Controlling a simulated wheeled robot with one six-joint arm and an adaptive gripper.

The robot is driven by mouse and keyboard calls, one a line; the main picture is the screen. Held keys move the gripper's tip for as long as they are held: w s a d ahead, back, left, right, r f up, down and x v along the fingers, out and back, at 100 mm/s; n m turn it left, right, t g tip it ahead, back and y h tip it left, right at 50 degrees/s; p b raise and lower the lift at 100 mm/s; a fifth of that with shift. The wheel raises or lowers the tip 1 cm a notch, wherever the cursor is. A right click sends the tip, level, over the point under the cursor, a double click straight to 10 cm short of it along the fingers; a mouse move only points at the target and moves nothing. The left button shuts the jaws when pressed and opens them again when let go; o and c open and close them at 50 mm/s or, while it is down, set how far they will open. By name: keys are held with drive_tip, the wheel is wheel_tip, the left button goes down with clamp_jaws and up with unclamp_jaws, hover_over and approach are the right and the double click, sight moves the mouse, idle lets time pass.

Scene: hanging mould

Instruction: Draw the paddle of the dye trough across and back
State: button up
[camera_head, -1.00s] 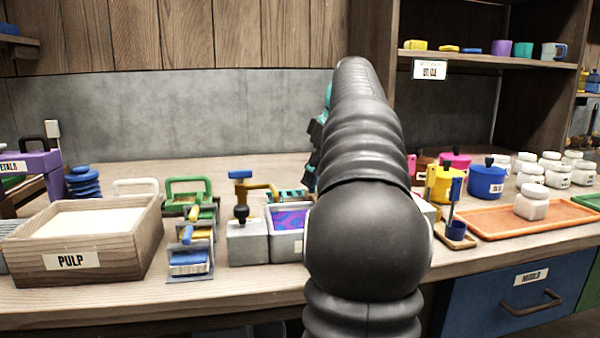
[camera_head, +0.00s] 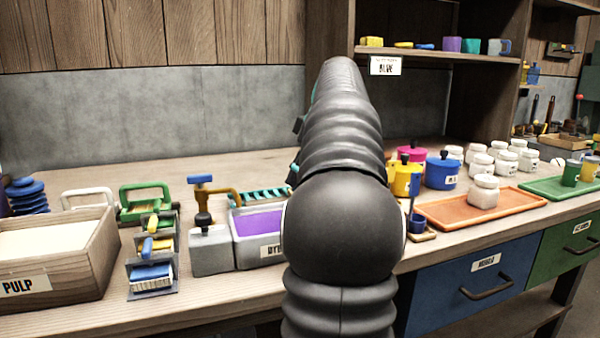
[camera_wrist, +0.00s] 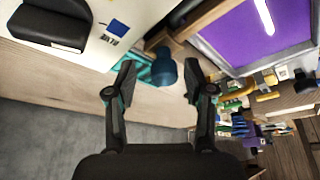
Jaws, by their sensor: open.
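The dye trough (camera_head: 247,257) is a pale grey box holding flat purple dye (camera_head: 258,223). It stands near the bench's front edge, and my arm hides its right end. In the wrist view the purple dye (camera_wrist: 248,35) shows at upper right, beyond the right finger. My gripper (camera_wrist: 158,76) is open, its dark fingers apart. A dark blue knob-like piece with a teal part (camera_wrist: 163,70) shows between the fingers. I cannot tell whether this is the paddle or whether a finger touches it. My arm hides the gripper in the head view.
The pulp box (camera_head: 68,285) and a roller stand (camera_head: 150,270) are left. An orange tray (camera_head: 450,212) and jars are right.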

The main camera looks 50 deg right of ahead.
drive_tip(key=shift+r, duration=0.1)
drive_tip(key=a+v, duration=0.1)
drive_tip(key=v, duration=0.6)
drive_tip(key=shift+d+r, duration=0.15)
drive_tip(key=shift+d, duration=0.4)
drive_tip(key=shift+s, duration=0.2)
